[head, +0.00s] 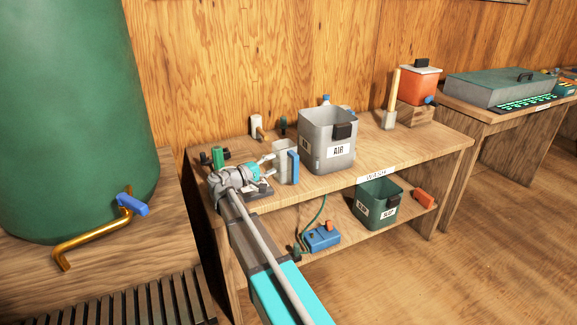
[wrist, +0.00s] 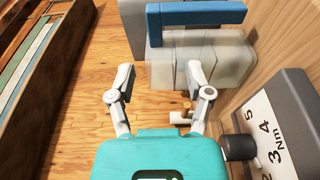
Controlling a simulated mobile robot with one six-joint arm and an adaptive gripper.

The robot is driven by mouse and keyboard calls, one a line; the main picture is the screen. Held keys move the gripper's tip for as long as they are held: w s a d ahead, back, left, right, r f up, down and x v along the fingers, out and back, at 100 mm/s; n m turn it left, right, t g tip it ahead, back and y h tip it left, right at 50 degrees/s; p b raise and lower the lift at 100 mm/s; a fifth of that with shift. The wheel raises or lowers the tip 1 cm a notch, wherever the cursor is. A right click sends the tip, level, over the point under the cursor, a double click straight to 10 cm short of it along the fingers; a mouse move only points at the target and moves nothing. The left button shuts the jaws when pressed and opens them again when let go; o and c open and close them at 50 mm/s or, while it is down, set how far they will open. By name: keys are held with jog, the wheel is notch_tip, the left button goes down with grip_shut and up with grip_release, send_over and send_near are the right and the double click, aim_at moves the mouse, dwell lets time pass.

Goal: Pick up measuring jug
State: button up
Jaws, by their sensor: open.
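The measuring jug (head: 281,160) is a pale grey vessel with a blue handle (head: 293,167). It stands on the bench top, left of the large grey AIR bucket. In the wrist view the jug (wrist: 229,62) looks pale and see-through, with its blue handle across the top of the picture. My gripper (head: 268,172) is at the jug's left side, fingers pointing toward it. In the wrist view my gripper (wrist: 160,78) is open and empty. The right fingertip overlaps the jug's near side; I cannot tell if they touch. The left fingertip is over bare wood.
The AIR bucket (head: 322,150) stands close right of the jug. A grey box with a number scale (wrist: 283,125) and black knob is close at right in the wrist view. Small bottles (head: 256,127) stand behind. A green bucket (head: 374,207) is on the lower shelf.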

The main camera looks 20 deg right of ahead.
aim_at(289, 155)
jog(key=shift+x, duration=2)
jog(key=shift+r+p+x, duration=0.15)
jog(key=shift+x, duration=1.15)
jog(key=shift+r+p+x, duration=0.15)
jog(key=shift+x, duration=1.15)
grip_shut()
